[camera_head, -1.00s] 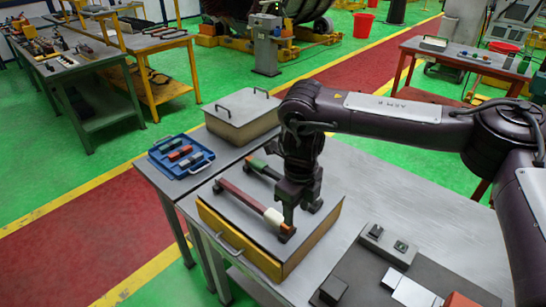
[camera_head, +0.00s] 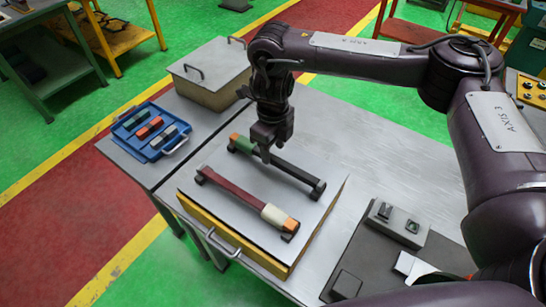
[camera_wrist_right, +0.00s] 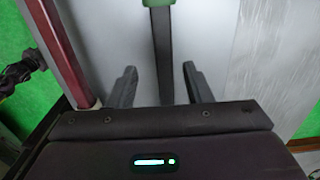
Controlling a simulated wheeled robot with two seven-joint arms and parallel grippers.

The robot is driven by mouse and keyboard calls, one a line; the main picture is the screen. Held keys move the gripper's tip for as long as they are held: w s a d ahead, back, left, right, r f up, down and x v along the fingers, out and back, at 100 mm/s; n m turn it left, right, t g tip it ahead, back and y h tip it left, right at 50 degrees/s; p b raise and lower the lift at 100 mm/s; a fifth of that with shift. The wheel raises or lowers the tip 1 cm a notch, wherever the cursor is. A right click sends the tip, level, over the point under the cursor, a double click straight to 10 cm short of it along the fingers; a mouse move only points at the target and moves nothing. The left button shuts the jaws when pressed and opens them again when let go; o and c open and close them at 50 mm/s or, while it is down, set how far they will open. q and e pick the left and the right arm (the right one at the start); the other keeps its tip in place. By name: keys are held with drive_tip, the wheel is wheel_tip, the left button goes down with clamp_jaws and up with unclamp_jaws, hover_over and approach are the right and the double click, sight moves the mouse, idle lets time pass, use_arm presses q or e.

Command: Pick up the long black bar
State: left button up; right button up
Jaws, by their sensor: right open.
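The long black bar (camera_head: 291,171) lies across the grey top of a yellow-sided box (camera_head: 214,214), with a green section at its far left end. In the right wrist view the bar (camera_wrist_right: 162,60) runs up the middle, green at the top. My right gripper (camera_head: 266,156) is over the bar, near its green end. Its two fingers (camera_wrist_right: 160,75) are open, one on each side of the bar as seen from the wrist. I cannot tell whether they are at the bar's height. My left gripper is not in view.
A dark red bar (camera_head: 232,191) with a cream and orange end lies beside the black bar, nearer the front. A blue tray (camera_head: 129,149) with small blocks is at left, a lidded metal case (camera_head: 215,62) behind.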

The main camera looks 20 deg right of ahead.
sight(273, 157)
drive_tip(key=f, duration=0.3)
drive_tip(key=shift+w+d+f, duration=0.1)
drive_tip(key=shift+w+f, duration=0.2)
drive_tip(key=shift+f, duration=0.1)
drive_tip(key=shift+c, duration=2.7)
clamp_jaws()
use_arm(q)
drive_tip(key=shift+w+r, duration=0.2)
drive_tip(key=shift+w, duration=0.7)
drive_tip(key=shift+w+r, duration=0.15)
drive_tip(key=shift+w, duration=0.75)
use_arm(e)
drive_tip(key=shift+r, duration=0.15)
